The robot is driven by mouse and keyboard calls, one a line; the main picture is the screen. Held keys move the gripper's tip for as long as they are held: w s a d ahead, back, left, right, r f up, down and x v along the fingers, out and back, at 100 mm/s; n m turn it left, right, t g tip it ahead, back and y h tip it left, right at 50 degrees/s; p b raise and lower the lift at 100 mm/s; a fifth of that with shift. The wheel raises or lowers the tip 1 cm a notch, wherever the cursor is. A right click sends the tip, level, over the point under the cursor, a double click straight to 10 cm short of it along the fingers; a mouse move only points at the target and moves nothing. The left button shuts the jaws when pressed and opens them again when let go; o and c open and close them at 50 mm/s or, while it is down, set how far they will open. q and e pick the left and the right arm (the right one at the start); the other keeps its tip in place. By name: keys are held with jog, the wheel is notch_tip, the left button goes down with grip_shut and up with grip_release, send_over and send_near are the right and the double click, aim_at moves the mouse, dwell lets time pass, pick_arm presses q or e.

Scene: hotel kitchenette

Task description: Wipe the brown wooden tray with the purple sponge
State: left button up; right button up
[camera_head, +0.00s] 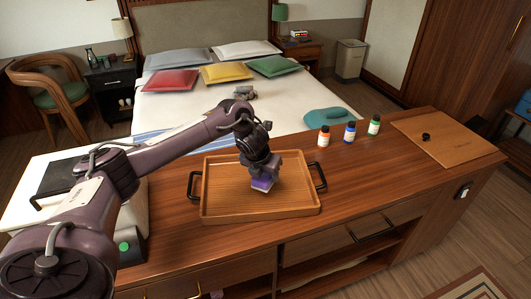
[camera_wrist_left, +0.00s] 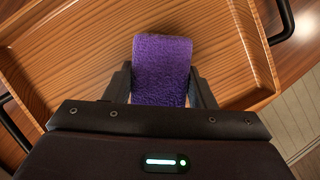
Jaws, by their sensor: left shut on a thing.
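The brown wooden tray (camera_head: 225,205) lies on the wooden counter, with a black handle at each side. The purple sponge (camera_head: 262,184) is over the middle of the tray; I cannot tell for sure whether it touches the tray floor. My left gripper (camera_head: 264,177) points down and is shut on the sponge. In the left wrist view the purple sponge (camera_wrist_left: 161,68) sits between the two dark fingers of my left gripper (camera_wrist_left: 160,88), with the tray (camera_wrist_left: 80,50) behind it. My right gripper is not in view.
A flat wooden board (camera_head: 445,138) with a small black knob lies at the counter's right end. The counter between tray and board is clear.

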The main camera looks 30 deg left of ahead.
pick_arm(q)
notch_tip(320, 180, up, 3)
jog(key=shift+w+f+p, duration=0.1)
jog(key=shift+p, duration=0.85)
jog(key=shift+r, duration=0.35)
jog(key=shift+d, duration=0.15)
